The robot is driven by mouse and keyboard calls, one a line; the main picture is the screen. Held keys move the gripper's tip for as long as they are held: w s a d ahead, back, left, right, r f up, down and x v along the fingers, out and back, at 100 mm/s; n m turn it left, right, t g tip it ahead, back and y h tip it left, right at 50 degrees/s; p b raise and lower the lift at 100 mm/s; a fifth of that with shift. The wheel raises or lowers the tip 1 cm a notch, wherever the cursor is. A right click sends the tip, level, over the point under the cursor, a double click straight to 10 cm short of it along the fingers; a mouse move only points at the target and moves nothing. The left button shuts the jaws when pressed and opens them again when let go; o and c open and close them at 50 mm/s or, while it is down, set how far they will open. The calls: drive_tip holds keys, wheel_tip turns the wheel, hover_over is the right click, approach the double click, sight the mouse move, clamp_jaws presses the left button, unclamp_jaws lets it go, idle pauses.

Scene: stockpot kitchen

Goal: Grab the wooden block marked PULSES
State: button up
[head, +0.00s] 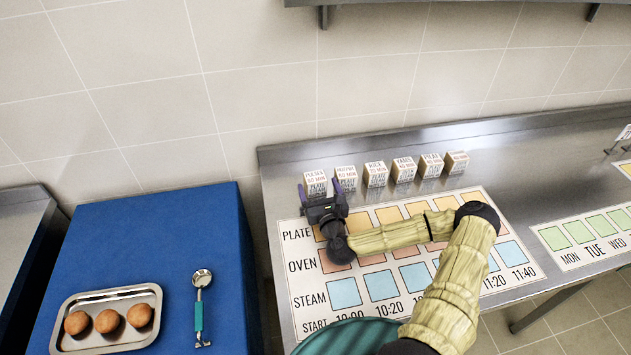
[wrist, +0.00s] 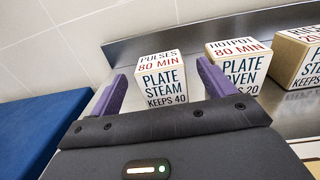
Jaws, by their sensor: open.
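The PULSES block (head: 316,182) is the leftmost of a row of wooden blocks at the back of the steel counter. In the wrist view the PULSES block (wrist: 160,78) reads "PULSES 80 MIN, PLATE, STEAM, KEEPS 40". My gripper (head: 324,188) is open and empty, pointing at this block from the front. In the wrist view the purple fingers of my gripper (wrist: 158,85) show, one left of the PULSES block and one to its right, near the HOTPOT block (wrist: 238,68). The lower part of the PULSES block is hidden by my gripper's body.
HOTPOT (head: 346,178) stands close right of PULSES, with several more blocks further right. A printed chart (head: 480,285) with PLATE, OVEN and STEAM rows lies in front. A blue counter (head: 150,235) at left holds a tray of buns (head: 65,338) and a scoop (head: 202,290).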

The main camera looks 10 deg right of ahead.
sight(313, 173)
drive_tip(key=shift+d, duration=0.3)
drive_tip(key=shift+w+a, duration=0.25)
drive_tip(key=shift+a, duration=0.2)
drive_tip(key=w+p, duration=0.2)
drive_tip(key=w, duration=0.2)
drive_tip(key=shift+w+f, duration=0.1)
drive_tip(key=shift+w, duration=0.1)
drive_tip(key=shift+w, duration=0.2)
